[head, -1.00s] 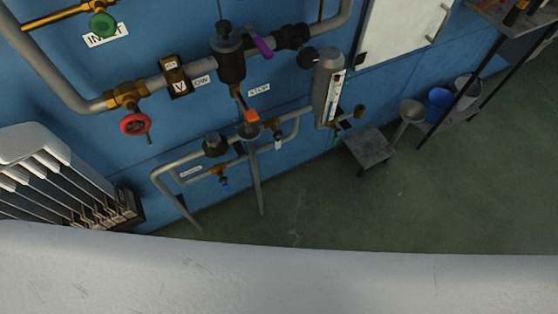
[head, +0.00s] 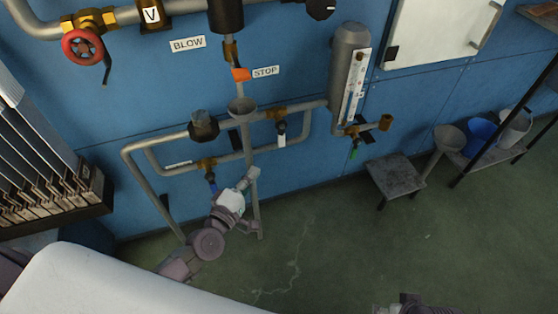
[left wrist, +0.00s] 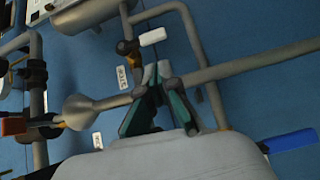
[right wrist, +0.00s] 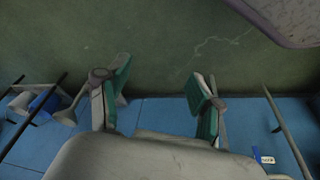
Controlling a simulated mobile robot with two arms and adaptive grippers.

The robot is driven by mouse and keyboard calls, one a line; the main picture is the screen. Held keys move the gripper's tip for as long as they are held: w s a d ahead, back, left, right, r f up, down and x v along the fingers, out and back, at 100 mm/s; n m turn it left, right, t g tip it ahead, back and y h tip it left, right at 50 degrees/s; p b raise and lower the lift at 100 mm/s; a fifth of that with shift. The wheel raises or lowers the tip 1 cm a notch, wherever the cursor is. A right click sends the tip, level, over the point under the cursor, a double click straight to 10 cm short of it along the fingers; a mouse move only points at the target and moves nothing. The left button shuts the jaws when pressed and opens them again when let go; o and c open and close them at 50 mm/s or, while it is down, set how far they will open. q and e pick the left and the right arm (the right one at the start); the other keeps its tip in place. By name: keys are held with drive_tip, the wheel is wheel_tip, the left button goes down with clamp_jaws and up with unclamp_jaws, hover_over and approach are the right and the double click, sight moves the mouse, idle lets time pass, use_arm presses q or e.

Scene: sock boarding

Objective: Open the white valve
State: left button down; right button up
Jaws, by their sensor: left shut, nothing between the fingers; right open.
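The white valve (head: 281,136) has a white lever hanging down from a brass body on the lower pipe loop, right of the grey funnel. It also shows in the left wrist view (left wrist: 153,36), just beyond the fingertips. My left gripper (head: 251,177) is below and left of the white valve in the head view, apart from it. Its fingertips (left wrist: 158,70) are together with nothing between them. My right gripper (right wrist: 158,85) is open and empty, facing the floor and wall. Only a part of it shows at the head view's bottom edge.
A blue-handled valve (head: 211,183) hangs on the same loop, close to my left gripper. A green-handled valve (head: 354,151) is farther right. A red wheel valve (head: 82,47) is upper left. A stool (head: 396,177) stands right; the floor in front is clear.

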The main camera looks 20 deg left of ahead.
sight(281, 134)
use_arm(q)
drive_tip(key=shift+d+r, duration=0.15)
drive_tip(key=shift+r, duration=0.1)
use_arm(e)
drive_tip(key=shift+s+d+r, duration=0.1)
drive_tip(key=shift+r, duration=0.15)
use_arm(q)
drive_tip(key=w+d, duration=0.2)
drive_tip(key=w, duration=0.8)
drive_tip(key=shift+b, duration=0.3)
use_arm(e)
drive_tip(key=shift+v, duration=1.25)
use_arm(q)
drive_tip(key=shift+f, duration=0.1)
use_arm(e)
drive_tip(key=shift+s+d+f, duration=0.1)
drive_tip(key=shift+s+f, duration=0.05)
drive_tip(key=shift+f, duration=0.1)
use_arm(q)
drive_tip(key=shift+n+t+b, duration=0.3)
drive_tip(key=shift+n+b, duration=0.1)
drive_tip(key=shift+b, duration=0.4)
use_arm(e)
drive_tip(key=shift+r, duration=0.4)
